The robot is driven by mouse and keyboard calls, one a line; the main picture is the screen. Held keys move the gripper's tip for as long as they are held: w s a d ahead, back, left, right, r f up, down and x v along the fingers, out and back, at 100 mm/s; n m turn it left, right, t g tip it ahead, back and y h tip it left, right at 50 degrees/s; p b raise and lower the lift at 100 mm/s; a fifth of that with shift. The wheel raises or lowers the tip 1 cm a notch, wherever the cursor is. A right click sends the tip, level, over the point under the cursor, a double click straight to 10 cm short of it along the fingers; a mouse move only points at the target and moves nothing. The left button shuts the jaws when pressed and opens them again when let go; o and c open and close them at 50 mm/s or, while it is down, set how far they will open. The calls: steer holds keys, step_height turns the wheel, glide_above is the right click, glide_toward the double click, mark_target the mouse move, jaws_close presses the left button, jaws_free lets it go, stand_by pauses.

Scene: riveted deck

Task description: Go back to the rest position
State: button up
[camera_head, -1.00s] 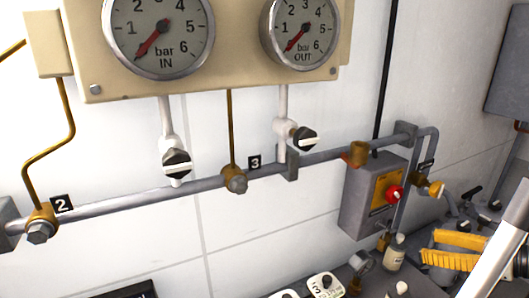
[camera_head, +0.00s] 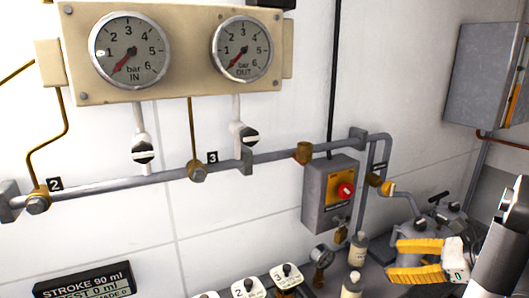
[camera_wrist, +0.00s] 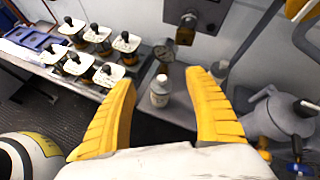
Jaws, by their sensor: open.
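My gripper (camera_head: 420,261) is at the lower right of the head view, its yellow ribbed fingers apart. In the wrist view my gripper (camera_wrist: 161,105) is open, with nothing between the finger pads. A small white-capped bottle (camera_wrist: 160,91) stands beyond the fingers on the bench, seen through the gap and apart from them. No held object shows in either view.
A gauge panel (camera_head: 85,85) hangs on the wall above a grey pipe (camera_head: 110,187). A grey box with a red knob (camera_head: 328,195) is beside the pipe. Several numbered valve units (camera_wrist: 102,40) line the bench (camera_wrist: 185,105). Grey equipment (camera_wrist: 285,118) stands right of my gripper.

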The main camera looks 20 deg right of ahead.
steer(key=a+f+n+g+h, duration=0.1)
steer(key=a+n+g+h, duration=0.2)
steer(key=a+n, duration=2.5)
steer(key=shift+s+a+f+h+b, duration=0.45)
steer(key=shift+a+h, duration=0.45)
steer(key=shift+a, duration=0.35)
stand_by(0.6)
